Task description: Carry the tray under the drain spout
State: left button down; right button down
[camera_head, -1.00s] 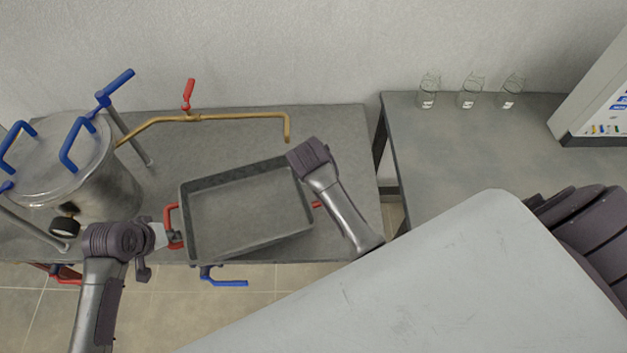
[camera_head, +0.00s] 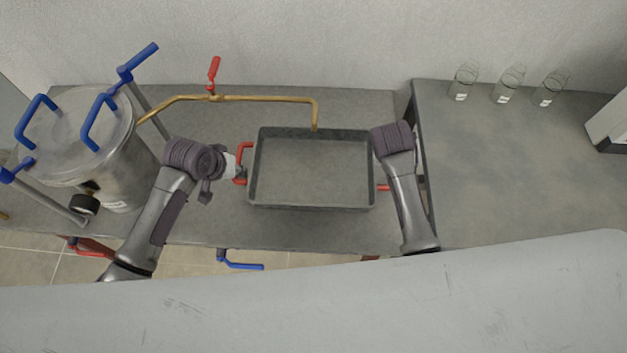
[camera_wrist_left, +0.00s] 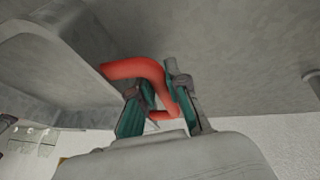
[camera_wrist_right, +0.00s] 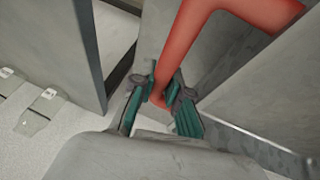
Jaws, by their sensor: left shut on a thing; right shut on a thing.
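The grey rectangular tray (camera_head: 312,172) is empty and roughly level over the bench in the head view, with a red handle at each short end. The brass drain spout (camera_head: 315,115) runs from the steel vessel and bends down at its end, just at the tray's back rim. My left gripper (camera_head: 238,168) is shut on the tray's left red handle (camera_wrist_left: 140,70). My right gripper (camera_wrist_right: 160,98) is shut on the right red handle (camera_wrist_right: 190,40), mostly hidden by my wrist in the head view. I cannot tell the gap between tray and bench.
The steel vessel (camera_head: 115,165) with blue handles stands at the left. A red valve lever (camera_head: 214,68) sits on the spout pipe. A second table (camera_head: 500,165) at the right, across a narrow gap, carries 3 glass beakers (camera_head: 508,84). The bench (camera_head: 315,232) is clear in front of the tray.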

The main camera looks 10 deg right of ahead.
aim_at(243, 188)
pick_arm(q)
jog(key=shift+f, duration=0.1)
pick_arm(e)
jog(key=shift+d+f, duration=0.1)
